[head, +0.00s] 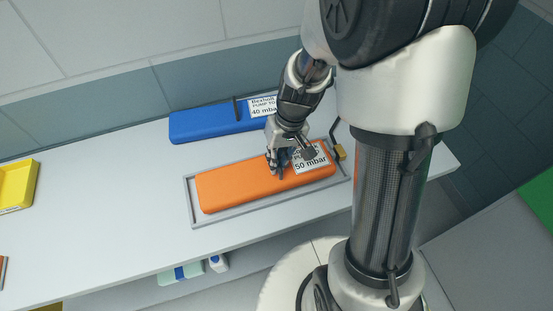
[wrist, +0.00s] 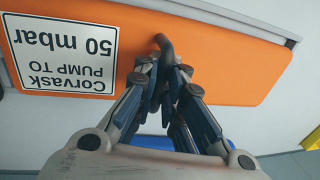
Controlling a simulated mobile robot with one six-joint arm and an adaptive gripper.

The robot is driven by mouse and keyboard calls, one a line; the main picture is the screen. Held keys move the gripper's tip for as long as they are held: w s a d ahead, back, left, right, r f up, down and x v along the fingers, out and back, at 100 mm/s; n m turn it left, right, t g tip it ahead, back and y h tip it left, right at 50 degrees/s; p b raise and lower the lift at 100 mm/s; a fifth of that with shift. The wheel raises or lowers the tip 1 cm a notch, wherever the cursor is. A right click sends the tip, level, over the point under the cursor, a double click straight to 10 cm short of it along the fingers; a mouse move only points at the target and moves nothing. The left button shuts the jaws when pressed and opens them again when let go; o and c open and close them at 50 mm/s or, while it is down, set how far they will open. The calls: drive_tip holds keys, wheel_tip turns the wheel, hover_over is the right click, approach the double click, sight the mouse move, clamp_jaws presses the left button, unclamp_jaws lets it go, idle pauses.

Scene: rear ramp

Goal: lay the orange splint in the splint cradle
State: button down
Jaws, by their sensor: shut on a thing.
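The orange splint (head: 240,187) is a long, rounded slab with a white label reading "Corvask PUMP TO 50 mbar". It lies lengthwise within the outline of the splint cradle (head: 190,202), a shallow grey rimmed tray on the white counter. I cannot tell whether its underside touches the cradle floor. My gripper (head: 280,169) is shut on the splint's dark handle, near the middle of its top. In the wrist view the orange splint (wrist: 235,65) fills the top, with the dark handle (wrist: 164,45) between my fingertips. A piece of the grey cradle rim (wrist: 291,42) shows there.
A blue splint (head: 200,122) labelled 40 mbar lies behind the cradle by the wall. A yellow bin (head: 17,187) stands at the left end of the counter (head: 110,215). Bottles (head: 218,263) sit on a shelf below. The counter left of the cradle is clear.

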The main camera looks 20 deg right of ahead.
drive_tip(key=shift+f+b, duration=0.3)
drive_tip(key=shift+f, duration=0.1)
drive_tip(key=c, duration=1.6)
unclamp_jaws()
wheel_tip(320, 180, up, 11)
drive_tip(key=d, duration=0.2)
drive_tip(key=s+a+r+t+h, duration=0.1)
drive_tip(key=s+r+t, duration=0.1)
drive_tip(key=s+r, duration=0.2)
drive_tip(key=s+a+r+t+h, duration=0.1)
drive_tip(key=s+r, duration=0.4)
drive_tip(key=s, duration=0.6)
drive_tip(key=shift+r+t, duration=0.3)
drive_tip(key=shift+t, duration=0.5)
